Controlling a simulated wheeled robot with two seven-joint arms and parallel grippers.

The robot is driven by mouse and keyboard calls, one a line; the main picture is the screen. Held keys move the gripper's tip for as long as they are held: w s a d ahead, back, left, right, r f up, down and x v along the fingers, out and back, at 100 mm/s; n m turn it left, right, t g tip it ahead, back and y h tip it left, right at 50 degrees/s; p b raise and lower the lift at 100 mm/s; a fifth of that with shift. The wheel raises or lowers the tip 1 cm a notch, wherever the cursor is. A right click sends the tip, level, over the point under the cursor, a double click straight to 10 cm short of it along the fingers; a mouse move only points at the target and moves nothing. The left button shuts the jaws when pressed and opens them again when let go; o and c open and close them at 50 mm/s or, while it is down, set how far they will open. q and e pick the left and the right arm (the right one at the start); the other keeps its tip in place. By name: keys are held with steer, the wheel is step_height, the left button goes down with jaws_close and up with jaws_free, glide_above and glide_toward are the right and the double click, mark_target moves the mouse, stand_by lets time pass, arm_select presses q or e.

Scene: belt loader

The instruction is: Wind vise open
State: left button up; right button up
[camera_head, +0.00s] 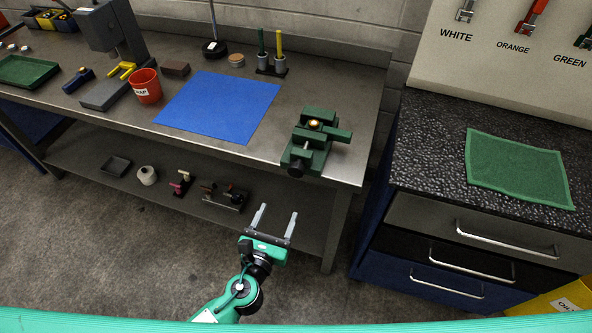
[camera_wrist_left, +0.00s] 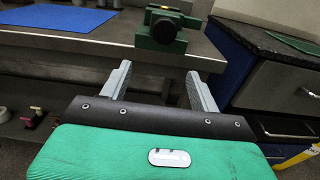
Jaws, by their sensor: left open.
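A green vise (camera_head: 312,140) is fixed near the front right corner of the metal workbench. A dark round knob shows at its front end, and a small brass-coloured round piece sits in its top between the jaws. The vise also shows in the left wrist view (camera_wrist_left: 163,32), straight ahead beyond the fingertips. My left gripper (camera_head: 277,214) is open and empty, in front of the bench edge and lower in the picture than the vise, apart from it. Its two grey fingers show in the left wrist view (camera_wrist_left: 158,80). My right gripper is not in view.
A blue mat (camera_head: 218,107) and a red cup (camera_head: 146,86) lie left of the vise. The lower shelf (camera_head: 130,155) holds small parts. A drawer cabinet (camera_head: 480,240) with a green mat (camera_head: 517,169) stands right. Open floor lies before the bench.

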mark_target(295, 174)
arm_select(q)
steer(key=shift+m, duration=0.3)
steer(key=p+x, duration=0.1)
steer(key=x, duration=0.3)
steer(key=r+p+x, duration=0.1)
steer(key=x, duration=0.3)
steer(key=r+p+x, duration=0.1)
steer(key=x, duration=0.3)
steer(key=shift+w+d+r, duration=0.1)
steer(key=shift+d, duration=0.2)
steer(key=shift+w+d, duration=0.2)
steer(key=shift+w, duration=0.45)
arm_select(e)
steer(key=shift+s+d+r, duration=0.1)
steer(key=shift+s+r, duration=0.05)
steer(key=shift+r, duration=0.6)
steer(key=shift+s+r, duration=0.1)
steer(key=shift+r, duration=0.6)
arm_select(q)
steer(key=shift+c, duration=0.4)
steer(key=c, duration=0.9)
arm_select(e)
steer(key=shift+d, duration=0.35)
